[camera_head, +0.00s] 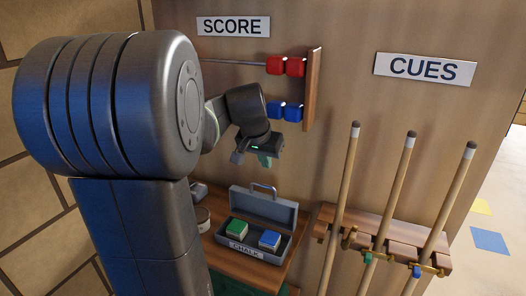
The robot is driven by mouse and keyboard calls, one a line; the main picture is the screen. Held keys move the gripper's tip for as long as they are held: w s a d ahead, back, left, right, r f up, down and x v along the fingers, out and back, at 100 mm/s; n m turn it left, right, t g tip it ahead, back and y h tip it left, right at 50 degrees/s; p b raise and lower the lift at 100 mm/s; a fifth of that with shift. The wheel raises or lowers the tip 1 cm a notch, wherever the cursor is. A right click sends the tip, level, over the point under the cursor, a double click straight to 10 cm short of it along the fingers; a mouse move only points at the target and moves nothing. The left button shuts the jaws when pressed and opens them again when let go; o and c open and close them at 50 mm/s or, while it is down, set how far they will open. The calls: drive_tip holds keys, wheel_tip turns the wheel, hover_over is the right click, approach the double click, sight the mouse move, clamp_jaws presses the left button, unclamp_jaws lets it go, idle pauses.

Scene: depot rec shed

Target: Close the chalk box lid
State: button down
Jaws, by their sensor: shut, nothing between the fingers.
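The grey chalk box (236,244) stands on the wooden shelf top below my gripper, with a CHALK label on its front. Its lid (263,207) is raised at the back, with a handle on its top edge, so the box is open. A green chalk cube (237,229) sits on the left inside and a blue chalk cube (270,240) on the right. My gripper (253,160) is shut and empty, in the air above the box and in front of the score rack. My arm hides part of the left side.
The score rack (311,88) with red and blue beads is on the wall behind my gripper. Several cues (344,190) lean in a wooden rack (400,253) right of the box. A round container (202,219) stands left of the box.

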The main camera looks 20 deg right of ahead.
drive_tip(key=f, duration=0.1)
drive_tip(key=s+a+f, duration=0.1)
drive_tip(key=a+f, duration=0.1)
drive_tip(key=shift+s+f+p, duration=0.3)
drive_tip(key=shift+f+p, duration=0.05)
drive_tip(key=shift+s+f+b, duration=0.1)
drive_tip(key=shift+f+b, duration=0.05)
drive_tip(key=shift+b, duration=0.5)
